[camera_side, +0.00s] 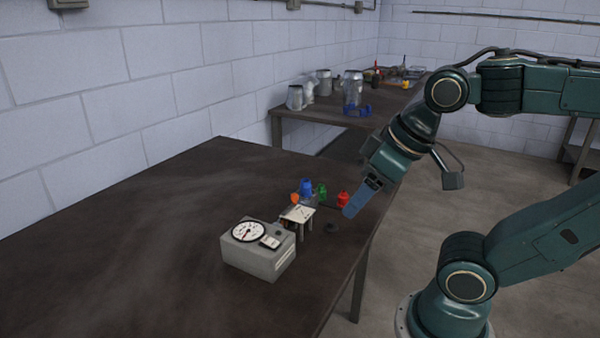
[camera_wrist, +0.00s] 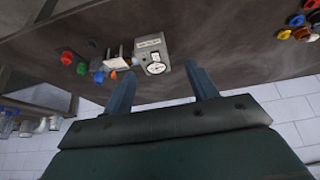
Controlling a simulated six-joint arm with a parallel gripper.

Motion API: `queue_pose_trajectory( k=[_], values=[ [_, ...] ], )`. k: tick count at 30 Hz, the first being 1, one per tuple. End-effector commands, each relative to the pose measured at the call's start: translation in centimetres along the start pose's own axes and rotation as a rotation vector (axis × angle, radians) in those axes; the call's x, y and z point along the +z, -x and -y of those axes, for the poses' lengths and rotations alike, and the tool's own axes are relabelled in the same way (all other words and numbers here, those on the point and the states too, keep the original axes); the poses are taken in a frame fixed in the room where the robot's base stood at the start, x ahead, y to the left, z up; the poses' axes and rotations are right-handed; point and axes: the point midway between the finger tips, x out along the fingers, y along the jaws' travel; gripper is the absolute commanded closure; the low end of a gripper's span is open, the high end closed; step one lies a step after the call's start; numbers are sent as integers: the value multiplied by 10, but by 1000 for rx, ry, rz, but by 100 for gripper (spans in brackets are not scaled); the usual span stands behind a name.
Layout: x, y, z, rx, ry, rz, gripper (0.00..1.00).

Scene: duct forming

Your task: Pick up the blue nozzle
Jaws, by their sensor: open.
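The blue nozzle (camera_side: 306,187) stands on the dark table in the side view, left of a green nozzle (camera_side: 322,190) and a red nozzle (camera_side: 343,199). An orange piece (camera_side: 296,199) is close in front of it. In the wrist view the blue nozzle (camera_wrist: 99,77) shows left of my gripper's fingers, near the green one (camera_wrist: 82,69) and the red one (camera_wrist: 67,57). My gripper (camera_side: 350,211) is at the right edge of the table, to the right of the nozzles. In the wrist view my gripper (camera_wrist: 158,76) has its two fingers wide apart with nothing held.
A grey gauge box (camera_side: 257,249) and a small stand with a white top (camera_side: 298,214) are in front of the nozzles. A small dark disc (camera_side: 331,228) lies nearby. The table's left half is clear. A back table (camera_side: 330,122) holds metal containers.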

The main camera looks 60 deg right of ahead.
Motion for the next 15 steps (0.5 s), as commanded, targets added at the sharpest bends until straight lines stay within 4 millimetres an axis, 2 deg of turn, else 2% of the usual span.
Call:
queue_pose_trajectory(
  k=[9,15],
  values=[
    [-2,0,0,0,-6,2,43],
    [-17,3,-2,1,-63,22,43]
  ],
)
